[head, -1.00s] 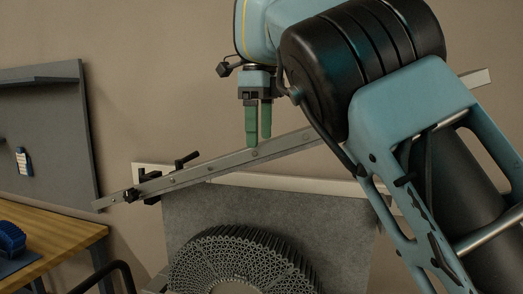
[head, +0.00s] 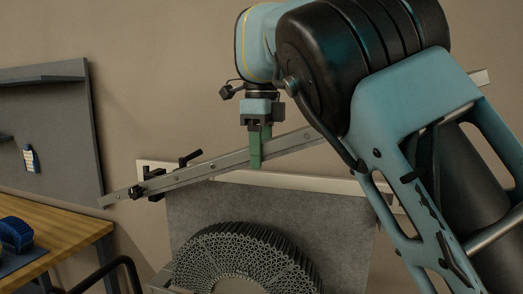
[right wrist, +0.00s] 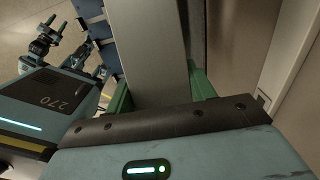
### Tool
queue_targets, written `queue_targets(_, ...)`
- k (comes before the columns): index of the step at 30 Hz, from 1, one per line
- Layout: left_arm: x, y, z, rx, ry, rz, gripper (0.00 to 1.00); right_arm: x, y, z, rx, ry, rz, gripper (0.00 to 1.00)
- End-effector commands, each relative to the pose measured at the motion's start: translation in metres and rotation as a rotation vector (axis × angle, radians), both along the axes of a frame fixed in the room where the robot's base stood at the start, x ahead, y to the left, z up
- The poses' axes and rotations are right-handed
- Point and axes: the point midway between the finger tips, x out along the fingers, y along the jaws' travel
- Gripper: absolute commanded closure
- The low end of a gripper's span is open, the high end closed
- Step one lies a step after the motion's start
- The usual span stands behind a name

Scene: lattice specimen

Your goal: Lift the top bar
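The top bar (head: 215,165) is a long grey metal bar that slants up to the right in the head view, with a black clamp (head: 153,184) near its left end. My right gripper (head: 262,147) points down at the bar. One green finger is in front of it and the other is partly hidden behind it. In the right wrist view the bar (right wrist: 157,45) runs between the two green fingers, one on each side. I cannot tell whether both fingers press on it.
Below the bar stands a grey panel (head: 340,220) with a round lattice specimen (head: 240,258) before it. A pale strip (head: 300,183) lies along the panel's top. At left are a wooden table (head: 60,240) with a blue object (head: 15,233) and a grey wall board (head: 60,140).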

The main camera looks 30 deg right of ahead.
Motion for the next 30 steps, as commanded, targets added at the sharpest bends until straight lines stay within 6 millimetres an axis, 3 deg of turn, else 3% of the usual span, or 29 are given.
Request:
queue_targets(1,0.000,0.000,0.000,0.000,0.000,0.000,0.50,0.000,0.000,0.000,0.001,0.001,0.000,0.54)
queue_targets(9,0.000,0.000,0.000,0.000,0.000,0.000,0.50,0.000,0.000,0.000,0.001,0.001,0.000,0.86)
queue_targets(30,0.000,0.001,0.000,0.003,-0.001,-0.003,0.50,0.012,0.006,0.033,-0.071,0.078,-0.006,0.86)
